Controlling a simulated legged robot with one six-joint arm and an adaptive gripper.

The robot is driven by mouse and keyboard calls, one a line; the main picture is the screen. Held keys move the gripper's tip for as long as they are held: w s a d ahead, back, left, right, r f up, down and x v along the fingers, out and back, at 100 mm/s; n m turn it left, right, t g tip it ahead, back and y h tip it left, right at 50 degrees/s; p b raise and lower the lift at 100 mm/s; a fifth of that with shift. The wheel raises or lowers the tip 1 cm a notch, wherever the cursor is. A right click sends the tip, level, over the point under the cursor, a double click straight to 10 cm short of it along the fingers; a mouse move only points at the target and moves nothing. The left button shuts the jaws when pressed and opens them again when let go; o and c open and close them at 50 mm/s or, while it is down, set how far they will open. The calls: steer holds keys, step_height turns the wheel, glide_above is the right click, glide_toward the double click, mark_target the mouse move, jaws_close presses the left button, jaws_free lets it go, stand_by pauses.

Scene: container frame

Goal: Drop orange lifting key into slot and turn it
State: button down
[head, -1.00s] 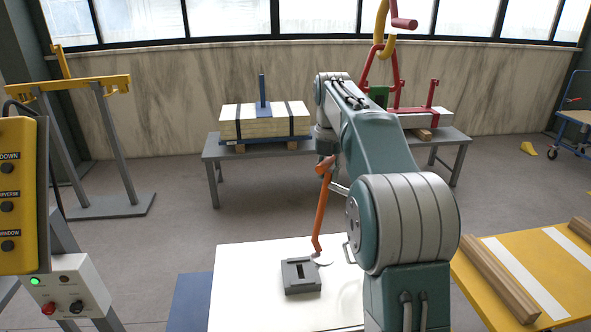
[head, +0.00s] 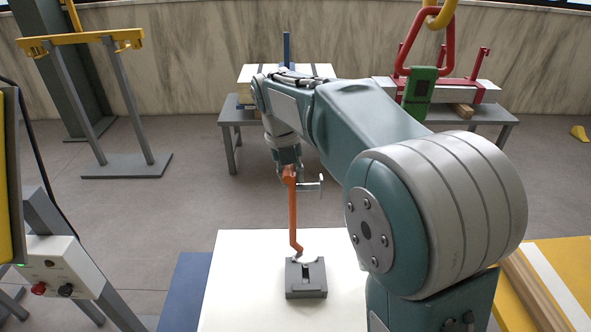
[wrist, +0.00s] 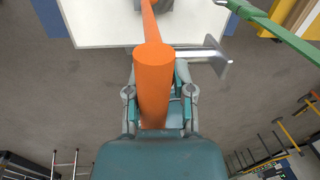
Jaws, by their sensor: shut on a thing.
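The orange lifting key (head: 293,218) hangs nearly upright from my gripper (head: 288,170), which is shut on its upper end. The key's lower tip is just above or at the back edge of the grey slot block (head: 306,290); I cannot tell whether they touch. The block stands on a white tabletop (head: 240,275) and has a dark slot in its top. In the wrist view the key (wrist: 153,85) runs between the fingers of my gripper (wrist: 160,98), its far end pointing to the block, which is mostly cut off at the top edge.
A silver bar (wrist: 200,53) with an end plate sticks out beside the key. A control box (head: 62,265) stands at left. A yellow frame (head: 85,40) and a bench with a red lifting frame (head: 430,45) are behind. A yellow table (head: 560,280) is at right.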

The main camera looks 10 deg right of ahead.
mark_target(293, 208)
steer(key=shift+d, duration=0.2)
steer(key=shift+f, duration=4.8)
steer(key=m, duration=0.1)
steer(key=w+m, duration=0.1)
steer(key=m, duration=0.3)
steer(key=shift+w+d+g, duration=0.15)
steer(key=shift+d+g, duration=0.1)
steer(key=shift+g, duration=0.05)
steer(key=d+m, duration=0.1)
steer(key=m, duration=0.3)
steer(key=w+d+m+y, duration=0.1)
steer(key=m, duration=0.4)
steer(key=d+m, duration=0.1)
steer(key=m, duration=0.3)
steer(key=shift+w+d+g+y, duration=0.2)
steer(key=shift+w+g+y, duration=0.05)
steer(key=shift+g+y, duration=0.15)
